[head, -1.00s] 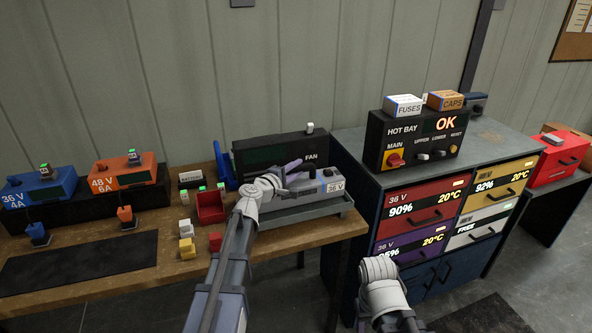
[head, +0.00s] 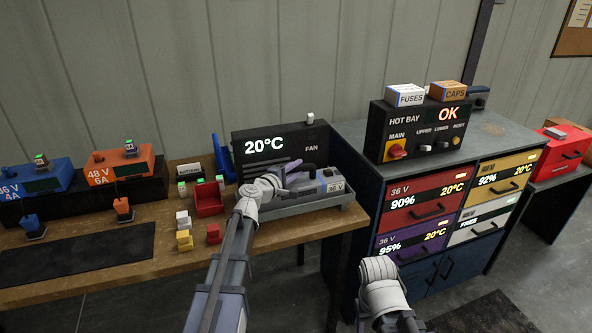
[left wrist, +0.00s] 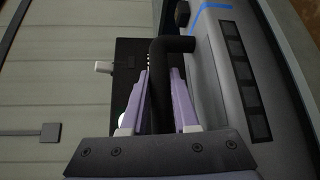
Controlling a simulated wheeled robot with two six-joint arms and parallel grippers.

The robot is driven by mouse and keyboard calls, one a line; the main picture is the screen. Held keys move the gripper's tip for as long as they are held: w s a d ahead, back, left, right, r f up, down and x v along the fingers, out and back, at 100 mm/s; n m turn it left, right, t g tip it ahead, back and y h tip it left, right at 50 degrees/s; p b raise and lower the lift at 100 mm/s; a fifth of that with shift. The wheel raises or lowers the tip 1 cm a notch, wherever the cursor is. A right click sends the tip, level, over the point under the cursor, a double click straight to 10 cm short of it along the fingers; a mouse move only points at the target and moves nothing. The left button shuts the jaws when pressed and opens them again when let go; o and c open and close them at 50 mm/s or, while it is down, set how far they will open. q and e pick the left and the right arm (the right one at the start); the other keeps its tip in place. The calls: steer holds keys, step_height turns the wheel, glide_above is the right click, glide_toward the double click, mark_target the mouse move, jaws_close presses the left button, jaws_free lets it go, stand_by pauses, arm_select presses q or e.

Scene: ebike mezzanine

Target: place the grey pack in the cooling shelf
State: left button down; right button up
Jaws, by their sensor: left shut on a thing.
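The grey pack (head: 328,184) sits in the grey tray of the cooling shelf (head: 318,207), in front of the black fan panel (head: 265,147) that reads 20°C. My left gripper (head: 294,178) is shut on the pack's black handle (left wrist: 172,44). In the left wrist view the gripper's purple fingers (left wrist: 162,85) lie on both sides of the handle, and the grey pack body (left wrist: 235,75) shows on the right. My forearm hides part of the tray, and the pack's underside is hidden. My right arm shows at the lower right, but its gripper is out of view.
A red bin (head: 209,198) and small coloured blocks (head: 184,239) lie left of my forearm. Blue (head: 35,175) and orange (head: 121,165) chargers stand farther left. The drawer cabinet (head: 365,185) with the hot bay box (head: 410,130) stands to the right.

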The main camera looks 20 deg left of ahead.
arm_select(q)
steer(key=c, duration=1.1)
jaws_free()
steer(key=o, duration=0.3)
steer(key=shift+s+r, duration=0.1)
steer(key=shift+s, duration=0.05)
steer(key=shift+o, duration=0.7)
steer(key=p+v, duration=0.1)
steer(key=v, duration=1.1)
